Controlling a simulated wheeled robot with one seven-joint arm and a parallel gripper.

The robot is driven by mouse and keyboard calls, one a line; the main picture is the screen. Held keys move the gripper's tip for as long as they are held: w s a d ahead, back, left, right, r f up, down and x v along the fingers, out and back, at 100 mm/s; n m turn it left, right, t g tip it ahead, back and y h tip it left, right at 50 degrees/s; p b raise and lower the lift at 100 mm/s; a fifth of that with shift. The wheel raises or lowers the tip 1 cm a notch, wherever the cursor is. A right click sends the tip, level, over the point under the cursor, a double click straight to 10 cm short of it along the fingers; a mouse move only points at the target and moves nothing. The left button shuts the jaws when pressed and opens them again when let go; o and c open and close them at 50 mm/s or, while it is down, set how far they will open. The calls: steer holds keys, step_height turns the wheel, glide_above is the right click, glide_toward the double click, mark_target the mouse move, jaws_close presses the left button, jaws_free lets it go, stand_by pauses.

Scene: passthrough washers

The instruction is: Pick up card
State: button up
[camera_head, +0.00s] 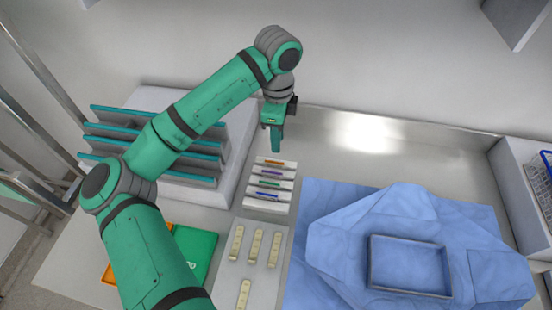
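Several cards with coloured edges, orange, purple, green and blue, sit in a white slotted holder (263,206) at the centre of the table. The orange-edged card (274,163) is at the back of the row, and a blue-edged card (268,196) is nearer the front. Which card the task means is not clear from the view. My gripper (276,150) points down just above the back end of the holder. Its fingers are seen from the side as one green shape, so their opening does not show. No card is visibly held.
A rack with grey and teal panels (205,178) stands left of the holder. A blue drape (335,215) with a grey tray (410,291) lies to the right. Beige strips (255,247) on a white plate and a green folder (197,250) are in front. Bare metal shows at back right.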

mark_target(275, 166)
steer(key=shift+s+a+f, duration=0.15)
steer(key=shift+f, duration=1.3)
steer(key=shift+s+a+f, duration=0.1)
steer(key=shift+f, duration=1.3)
steer(key=shift+s+a+f, duration=0.15)
steer(key=shift+f, duration=1.3)
jaws_close()
